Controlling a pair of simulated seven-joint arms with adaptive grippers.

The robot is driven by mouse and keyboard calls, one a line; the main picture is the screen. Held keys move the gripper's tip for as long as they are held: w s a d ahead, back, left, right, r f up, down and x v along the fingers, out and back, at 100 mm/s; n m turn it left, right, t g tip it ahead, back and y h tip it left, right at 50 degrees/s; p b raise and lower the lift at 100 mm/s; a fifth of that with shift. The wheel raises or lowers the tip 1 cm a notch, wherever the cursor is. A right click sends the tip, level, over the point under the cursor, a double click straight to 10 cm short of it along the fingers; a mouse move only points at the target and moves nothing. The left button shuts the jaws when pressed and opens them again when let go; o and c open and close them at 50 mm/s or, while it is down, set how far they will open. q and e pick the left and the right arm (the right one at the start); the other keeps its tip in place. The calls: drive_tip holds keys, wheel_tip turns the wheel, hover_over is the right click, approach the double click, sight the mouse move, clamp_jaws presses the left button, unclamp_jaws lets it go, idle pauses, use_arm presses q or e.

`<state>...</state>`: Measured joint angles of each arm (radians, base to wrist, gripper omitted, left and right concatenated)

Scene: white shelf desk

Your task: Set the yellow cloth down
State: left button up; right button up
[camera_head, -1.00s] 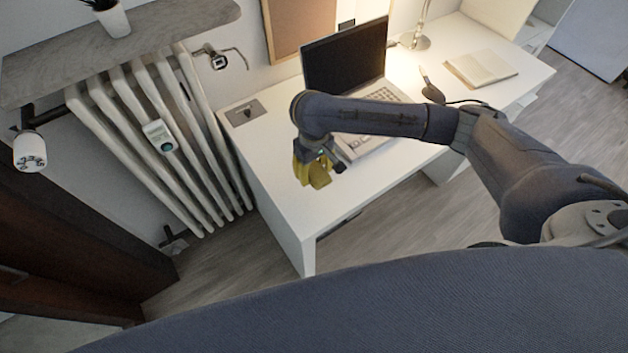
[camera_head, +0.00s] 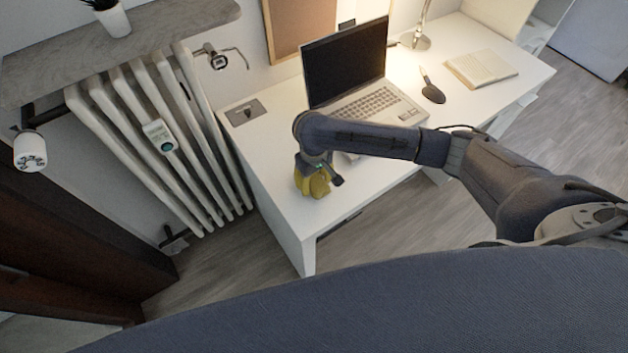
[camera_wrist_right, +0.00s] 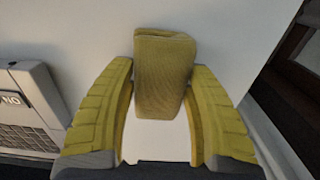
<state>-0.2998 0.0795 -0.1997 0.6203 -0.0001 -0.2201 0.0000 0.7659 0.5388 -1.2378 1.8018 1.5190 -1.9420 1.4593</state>
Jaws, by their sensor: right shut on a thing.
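The yellow cloth (camera_wrist_right: 163,75) is a folded, ribbed-looking block between the two yellow fingers of my right gripper (camera_head: 315,181). In the wrist view the fingers stand on either side of it, and white desktop shows below and beyond it. In the head view the gripper points down at the left front part of the white desk (camera_head: 283,205). Cloth and fingers blend into one yellow shape there. I cannot tell whether the cloth touches the desktop. My left gripper is not in view.
An open laptop (camera_head: 345,62) stands behind my right forearm, right of the gripper. The desk's left edge is beside a radiator (camera_head: 150,135). Bare desktop surrounds the gripper.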

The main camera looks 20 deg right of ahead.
sight(314, 180)
drive_tip(key=o, duration=1.1)
drive_tip(key=shift+f, duration=0.1)
drive_tip(key=shift+c, duration=0.2)
wheel_tip(314, 180, up, 12)
